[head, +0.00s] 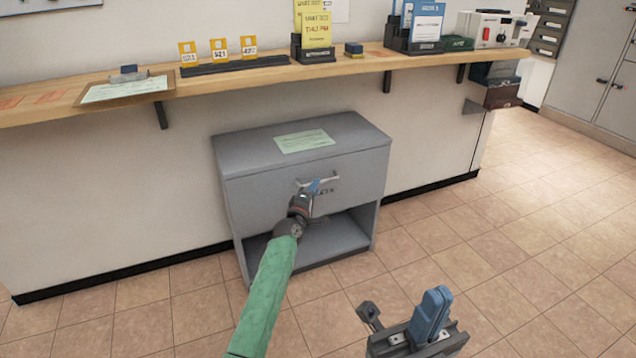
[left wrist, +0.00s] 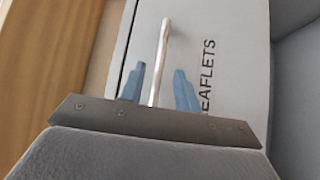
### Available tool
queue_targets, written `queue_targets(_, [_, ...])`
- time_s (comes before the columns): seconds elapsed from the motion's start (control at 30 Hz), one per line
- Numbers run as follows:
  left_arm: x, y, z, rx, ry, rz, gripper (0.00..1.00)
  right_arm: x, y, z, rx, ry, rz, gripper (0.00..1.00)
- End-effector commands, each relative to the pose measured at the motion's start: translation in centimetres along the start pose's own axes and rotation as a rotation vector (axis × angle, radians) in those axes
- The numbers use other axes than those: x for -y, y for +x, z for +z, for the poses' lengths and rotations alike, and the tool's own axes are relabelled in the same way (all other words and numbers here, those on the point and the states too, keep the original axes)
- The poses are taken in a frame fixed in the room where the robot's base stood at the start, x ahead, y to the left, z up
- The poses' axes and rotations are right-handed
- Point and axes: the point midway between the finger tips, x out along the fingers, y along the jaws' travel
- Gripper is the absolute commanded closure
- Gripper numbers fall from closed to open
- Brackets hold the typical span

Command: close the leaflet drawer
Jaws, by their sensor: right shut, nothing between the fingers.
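The leaflet drawer (head: 352,176) is the grey upper front of a low cabinet under the counter. Its front looks flush or nearly flush with the cabinet; a small gap cannot be told. It also fills the left wrist view (left wrist: 232,30), with its lettering partly hidden by a finger. My left gripper (head: 318,187) is at the drawer's handle (head: 305,183). In the left wrist view its two blue fingers (left wrist: 159,88) stand apart, with the bar handle (left wrist: 163,45) between them and space on both sides. My right gripper (head: 436,296) is shut and empty, low in front of the cabinet.
The grey cabinet (head: 240,150) has a green sheet (head: 304,141) on top and an open shelf below. A wooden counter (head: 240,80) with a clipboard (head: 124,88), number cards and leaflet holders runs above. The tiled floor at the right is clear.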

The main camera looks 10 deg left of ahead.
Motion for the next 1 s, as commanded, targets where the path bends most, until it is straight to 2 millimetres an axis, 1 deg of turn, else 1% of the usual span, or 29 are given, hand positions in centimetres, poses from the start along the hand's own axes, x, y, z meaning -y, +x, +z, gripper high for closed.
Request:
queue_targets(0.03, [-0.2,-0.7,0.0,0.0,0.001,0.0,0.68,0.0,0.4,0.0,-0.004,0.001,0.003,1.0])
queue_targets(0.1, [-0.2,-1.6,0.0,0.0,0.0,0.0,0.68,-0.1,0.6,-0.1,-0.009,0.003,0.008,1.0])
queue_targets(0.3, [-0.2,-3.0,0.0,0.0,0.0,0.002,0.68,-0.2,1.0,-0.2,-0.018,0.006,0.016,1.0])
queue_targets(0.67, [-0.2,-3.3,0.0,0.0,0.0,0.003,0.68,-0.2,1.1,-0.1,-0.02,0.005,0.018,1.0])
queue_targets(0.73, [-0.5,-3.5,0.2,-0.003,0.011,0.01,0.68,-0.2,1.1,-0.1,-0.018,0.005,0.018,1.0])
queue_targets(0.77, [-0.8,-3.7,0.3,-0.007,0.022,0.018,0.68,-0.2,1.1,-0.1,-0.018,0.005,0.018,1.0])
queue_targets(0.87, [-2.6,-5.2,1.1,-0.037,0.099,0.071,0.68,-0.2,1.1,-0.1,-0.018,0.005,0.018,1.0])
queue_targets(0.97, [-6.1,-8.0,2.6,-0.091,0.226,0.166,0.68,-0.2,1.1,-0.1,-0.017,0.005,0.017,1.0])
queue_targets(1.0, [-7.7,-9.4,3.3,-0.118,0.283,0.211,0.68,-0.2,1.1,-0.1,-0.017,0.005,0.017,1.0])
